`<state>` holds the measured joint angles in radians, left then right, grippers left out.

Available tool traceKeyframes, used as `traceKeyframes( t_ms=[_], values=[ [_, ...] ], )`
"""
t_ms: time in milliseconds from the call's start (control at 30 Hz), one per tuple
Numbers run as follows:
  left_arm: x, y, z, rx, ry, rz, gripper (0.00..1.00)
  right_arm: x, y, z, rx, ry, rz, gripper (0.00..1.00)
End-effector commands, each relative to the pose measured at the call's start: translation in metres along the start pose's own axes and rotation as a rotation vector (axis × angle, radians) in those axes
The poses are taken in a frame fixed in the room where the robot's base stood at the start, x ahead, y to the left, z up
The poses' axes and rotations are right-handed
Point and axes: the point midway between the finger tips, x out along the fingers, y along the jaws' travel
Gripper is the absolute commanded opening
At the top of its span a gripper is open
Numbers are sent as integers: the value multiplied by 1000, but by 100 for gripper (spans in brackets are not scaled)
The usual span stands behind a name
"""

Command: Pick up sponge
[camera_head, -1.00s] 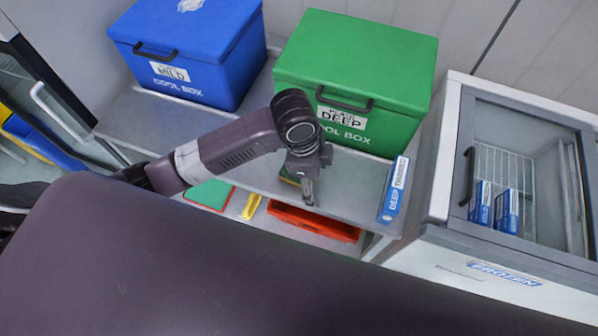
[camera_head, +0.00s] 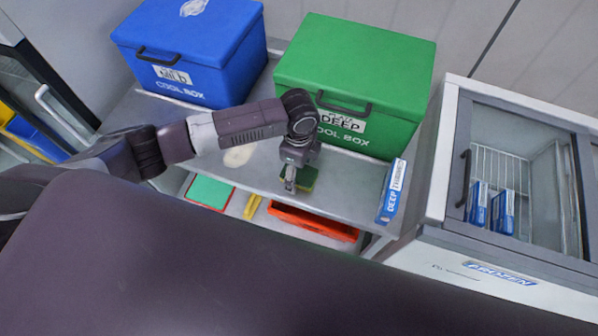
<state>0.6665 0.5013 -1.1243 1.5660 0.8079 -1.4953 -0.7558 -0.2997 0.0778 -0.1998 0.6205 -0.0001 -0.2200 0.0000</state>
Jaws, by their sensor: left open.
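The sponge (camera_head: 307,178), green on top with a yellowish side, lies on the grey metal shelf in front of the green cool box. My left gripper (camera_head: 290,186) points down at the sponge's left side and hides part of it. The gripper is open; I cannot tell whether its fingers touch the sponge. My right gripper is not in view.
A green cool box (camera_head: 356,70) and a blue cool box (camera_head: 190,45) stand behind on the shelf (camera_head: 345,190). A blue-and-white box (camera_head: 392,192) stands right of the sponge. A freezer (camera_head: 505,255) is at the right. Red trays (camera_head: 315,224) sit below.

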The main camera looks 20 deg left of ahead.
Motion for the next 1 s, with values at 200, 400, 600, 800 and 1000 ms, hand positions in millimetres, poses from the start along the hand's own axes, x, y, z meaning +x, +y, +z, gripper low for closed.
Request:
traceKeyframes(
  t_ms=[200, 400, 600, 800, 1000],
  values=[
    [5, 0, 0, 1, 1, -1, 67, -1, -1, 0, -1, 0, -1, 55],
    [4, 0, 0, 0, 1, -1, 53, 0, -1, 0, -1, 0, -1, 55],
    [4, 0, 0, 0, 1, -1, 38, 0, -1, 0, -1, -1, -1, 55],
    [4, 0, 0, 0, 1, -2, 38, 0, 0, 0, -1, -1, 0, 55],
    [0, -1, 0, 0, 1, -3, 38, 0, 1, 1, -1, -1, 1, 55]
  ],
)
